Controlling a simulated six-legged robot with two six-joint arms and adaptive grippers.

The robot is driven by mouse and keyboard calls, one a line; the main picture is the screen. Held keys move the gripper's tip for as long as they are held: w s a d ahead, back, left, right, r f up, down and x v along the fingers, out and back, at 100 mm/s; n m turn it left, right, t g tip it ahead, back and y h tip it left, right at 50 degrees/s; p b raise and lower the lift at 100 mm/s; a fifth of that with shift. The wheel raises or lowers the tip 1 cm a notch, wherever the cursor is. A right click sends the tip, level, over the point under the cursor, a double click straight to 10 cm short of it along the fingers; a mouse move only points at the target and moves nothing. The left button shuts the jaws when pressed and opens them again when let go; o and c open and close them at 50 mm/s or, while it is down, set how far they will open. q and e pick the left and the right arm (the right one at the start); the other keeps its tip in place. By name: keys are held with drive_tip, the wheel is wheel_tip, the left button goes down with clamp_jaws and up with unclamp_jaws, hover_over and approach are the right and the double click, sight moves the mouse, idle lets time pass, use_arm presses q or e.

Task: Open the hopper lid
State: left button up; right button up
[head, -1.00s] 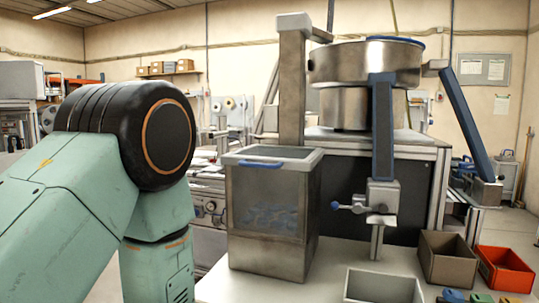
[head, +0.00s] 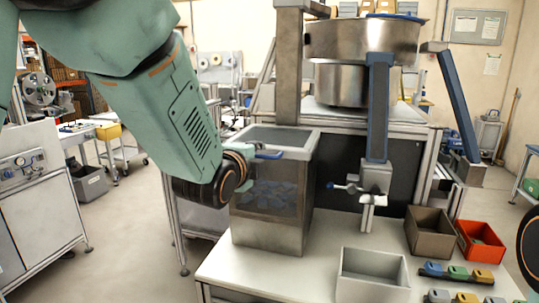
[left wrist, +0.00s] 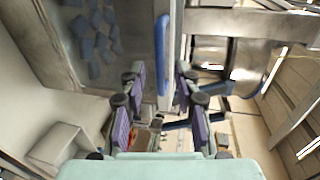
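The hopper (head: 268,225) stands on the table with blue parts behind its clear front. Its grey-framed lid (head: 285,137) lies flat and closed, with a blue handle (head: 270,155) on the front edge. Blue parts (left wrist: 95,35) also show there. My right gripper is not in view.
A metal bowl feeder (head: 360,45) with a blue-grey post stands right of the hopper. An empty grey bin (head: 372,290), a brown bin (head: 430,235) and a red bin (head: 480,242) sit on the table (head: 225,268) to the right. Small coloured parts (head: 457,272) lie nearby.

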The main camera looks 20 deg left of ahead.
use_arm(q)
drive_tip(key=shift+a+x, duration=0.25)
drive_tip(key=shift+x, duration=0.7)
drive_tip(key=shift+w+d, duration=0.35)
drive_tip(key=shift+w, duration=0.05)
drive_tip(key=shift+w+a+f, duration=0.1)
drive_tip(key=shift+a, duration=0.2)
drive_tip(key=shift+c, duration=1.3)
drive_tip(key=shift+d, duration=0.15)
clamp_jaws()
